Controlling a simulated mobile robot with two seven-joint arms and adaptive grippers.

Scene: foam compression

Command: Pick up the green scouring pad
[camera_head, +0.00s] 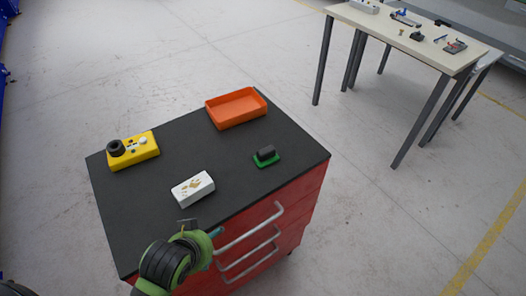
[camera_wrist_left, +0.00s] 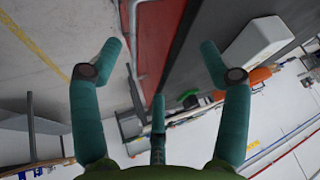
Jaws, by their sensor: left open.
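The green scouring pad (camera_head: 275,161) lies flat on the dark top of the red cabinet, near its right side, with a dark grey block (camera_head: 266,152) on it. A small green patch in the left wrist view, beyond the fingers, looks like the pad (camera_wrist_left: 187,95). My left gripper (camera_head: 201,229) is at the cabinet's front edge, left of and nearer than the pad and apart from it. Its teal fingers (camera_wrist_left: 162,62) are spread wide with nothing between them. My right gripper is not in view.
A white box (camera_head: 193,189) with a printed pattern lies between my left gripper and the pad's row. A yellow box (camera_head: 134,152) with a black ring is at the left, an orange tray (camera_head: 236,122) at the back. Cabinet handles (camera_head: 250,228) stick out in front.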

